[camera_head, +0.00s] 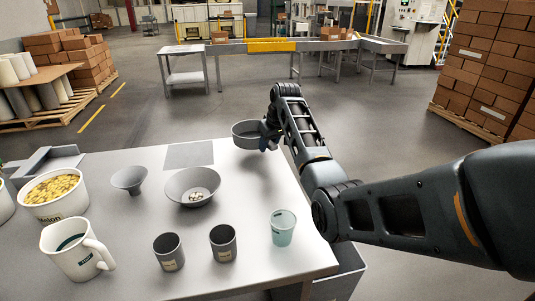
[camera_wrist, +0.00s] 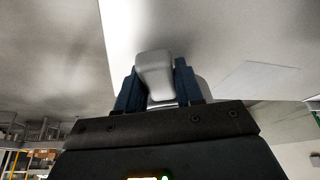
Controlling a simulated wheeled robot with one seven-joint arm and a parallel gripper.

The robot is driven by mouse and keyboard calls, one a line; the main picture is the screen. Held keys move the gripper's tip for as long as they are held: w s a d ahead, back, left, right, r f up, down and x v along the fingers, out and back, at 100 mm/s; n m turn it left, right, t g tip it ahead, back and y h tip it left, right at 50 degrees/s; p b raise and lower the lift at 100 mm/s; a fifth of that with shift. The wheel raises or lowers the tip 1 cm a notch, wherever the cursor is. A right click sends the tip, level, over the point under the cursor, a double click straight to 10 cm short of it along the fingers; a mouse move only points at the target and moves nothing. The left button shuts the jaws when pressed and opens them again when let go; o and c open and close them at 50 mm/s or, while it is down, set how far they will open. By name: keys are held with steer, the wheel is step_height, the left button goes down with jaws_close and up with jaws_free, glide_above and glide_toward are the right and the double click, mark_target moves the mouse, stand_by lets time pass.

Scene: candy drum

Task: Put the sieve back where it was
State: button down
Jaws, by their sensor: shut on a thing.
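The sieve (camera_head: 246,134) is a round grey pan at the far right end of the table in the head view. My gripper (camera_head: 269,137) is at its right side, shut on its handle. In the wrist view the pale grey handle (camera_wrist: 154,75) sits between the two blue fingers of my gripper (camera_wrist: 157,78). The sieve looks roughly level, near the table's far right corner. Whether it touches the table I cannot tell. Its underside is hidden.
The white table (camera_head: 130,225) holds a flat grey mat (camera_head: 189,155), a funnel (camera_head: 129,179), a wide bowl (camera_head: 193,186) with small pieces inside, two dark cups (camera_head: 169,252), a teal cup (camera_head: 283,229), a white jug (camera_head: 76,250) and a tub of yellow candy (camera_head: 53,194).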

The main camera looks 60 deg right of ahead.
steer(key=shift+w+d+f, duration=0.2)
steer(key=shift+w+f, duration=0.1)
steer(key=shift+f+p, duration=0.3)
steer(key=shift+f, duration=1.6)
steer(key=shift+f, duration=0.15)
steer(key=c, duration=0.7)
jaws_free()
steer(key=v, duration=1.2)
steer(key=shift+s+a+b, duration=0.1)
steer(key=shift+b, duration=0.3)
